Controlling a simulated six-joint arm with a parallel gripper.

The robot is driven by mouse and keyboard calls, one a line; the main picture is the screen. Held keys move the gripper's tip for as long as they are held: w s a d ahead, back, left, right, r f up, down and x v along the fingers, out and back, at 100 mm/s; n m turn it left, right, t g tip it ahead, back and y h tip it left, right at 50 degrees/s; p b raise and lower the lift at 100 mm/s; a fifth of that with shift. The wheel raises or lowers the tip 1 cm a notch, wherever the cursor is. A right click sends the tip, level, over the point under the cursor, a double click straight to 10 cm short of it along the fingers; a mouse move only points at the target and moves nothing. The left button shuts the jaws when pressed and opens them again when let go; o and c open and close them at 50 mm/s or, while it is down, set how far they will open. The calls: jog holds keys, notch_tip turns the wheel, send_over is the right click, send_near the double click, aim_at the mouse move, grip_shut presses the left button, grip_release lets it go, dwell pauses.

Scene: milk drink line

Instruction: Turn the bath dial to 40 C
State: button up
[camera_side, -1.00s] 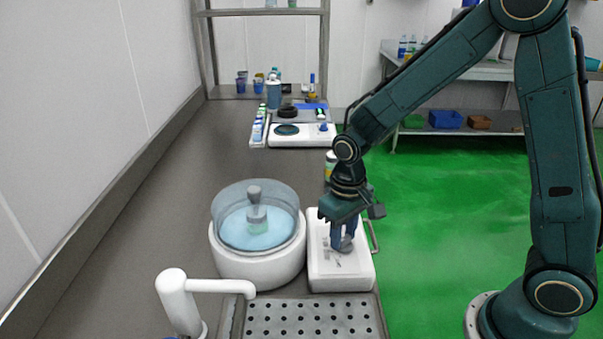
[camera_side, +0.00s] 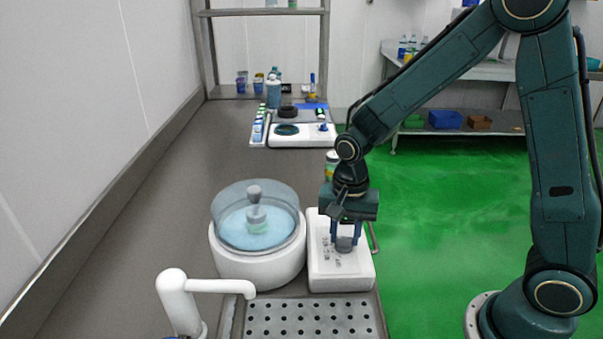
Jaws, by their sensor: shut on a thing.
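The bath is a round white vessel (camera_side: 258,262) with a clear upper wall and blue liquid inside. A white control box (camera_side: 340,278) stands against its right side, with small grey marks on its top. The bath dial (camera_side: 345,244) is a grey knob on that box. My gripper (camera_side: 345,234) points down over the box, its blue fingers shut on the dial from two sides. The dial's pointer and the 40 C mark are too small to read.
A white spout (camera_side: 190,290) and a perforated drain tray (camera_side: 310,320) are in front of the bath. A green-labelled container (camera_side: 332,163) stands behind my wrist. Further back are a white scale-like device (camera_side: 303,136) and several bottles. The counter (camera_side: 185,190) left of the bath is clear.

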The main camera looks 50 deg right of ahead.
aim_at(346, 237)
jog(key=shift+m, duration=0.9)
jog(key=shift+r, duration=0.1)
jog(key=o, duration=1)
notch_tip(346, 237, up, 14)
jog(key=shift+f, duration=0.15)
